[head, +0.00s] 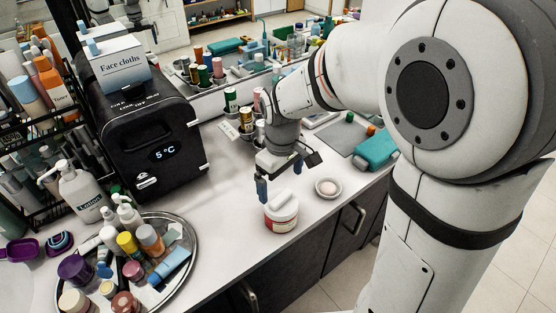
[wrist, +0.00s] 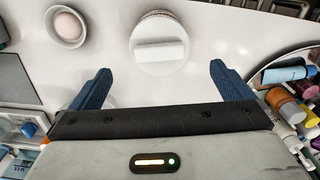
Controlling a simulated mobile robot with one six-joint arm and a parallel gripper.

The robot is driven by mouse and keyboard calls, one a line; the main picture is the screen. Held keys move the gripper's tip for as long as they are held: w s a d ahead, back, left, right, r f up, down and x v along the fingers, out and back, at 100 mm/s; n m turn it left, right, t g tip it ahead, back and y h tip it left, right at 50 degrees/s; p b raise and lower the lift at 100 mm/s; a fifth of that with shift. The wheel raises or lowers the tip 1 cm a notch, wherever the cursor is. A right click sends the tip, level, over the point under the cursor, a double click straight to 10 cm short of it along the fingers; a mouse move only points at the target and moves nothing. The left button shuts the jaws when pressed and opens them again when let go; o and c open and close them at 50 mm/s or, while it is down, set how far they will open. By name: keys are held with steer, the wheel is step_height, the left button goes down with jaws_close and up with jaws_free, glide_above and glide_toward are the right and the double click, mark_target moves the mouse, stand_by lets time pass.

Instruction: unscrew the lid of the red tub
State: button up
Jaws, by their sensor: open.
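The red tub (head: 281,217) stands upright near the front edge of the white counter, with a red and white label. Its white lid (head: 281,203) is on top and has a raised bar-like grip across it. In the wrist view the lid (wrist: 160,50) is seen from above, ahead of and between my fingertips. My gripper (head: 280,180) is open and empty, with blue fingers, just above and behind the tub. In the wrist view my gripper (wrist: 153,78) has its fingers wide apart and neither touches the lid. The tub's body is mostly hidden under the lid there.
A small dish with a pale soap (head: 328,187) sits just right of the tub. A round metal tray (head: 190,260) crowded with bottles and jars is at left. A black cooler box (head: 150,140) stands behind it. Bare counter lies between tray and tub.

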mark_target(281, 197)
step_height(281, 197, down, 8)
steer(key=shift+r, duration=0.2)
stand_by(0.3)
steer(key=c, duration=1)
steer(key=n, duration=0.4)
steer(key=shift+c, duration=0.2)
steer(key=shift+n, duration=0.3)
steer(key=n, duration=0.3)
steer(key=shift+n, duration=0.8)
